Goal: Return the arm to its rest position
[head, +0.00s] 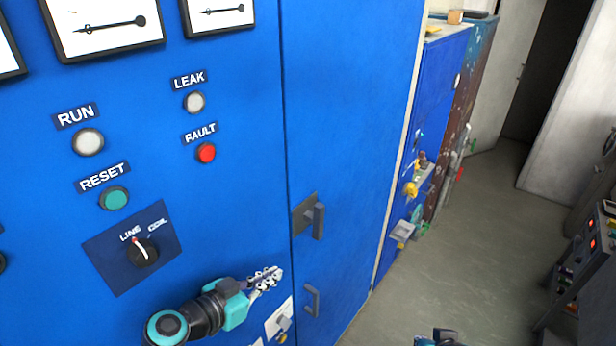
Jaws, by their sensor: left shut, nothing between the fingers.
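My left arm comes in at the bottom of the head view, in front of a blue control cabinet (235,215). My left gripper (268,281) is shut and empty, its fingers pointing right. It is below the rotary switch (146,253), whose white pointer is turned toward LINE. I cannot tell whether the fingertips touch the panel. Only a small dark part of my right arm shows at the bottom edge, and its gripper is not visible.
The panel carries a green RESET button (114,197), a red FAULT lamp (206,153), and pale RUN (88,142) and LEAK (194,102) lamps. A door handle (318,220) and a small switch (279,321) are near the gripper. Grey floor (470,240) is open at right.

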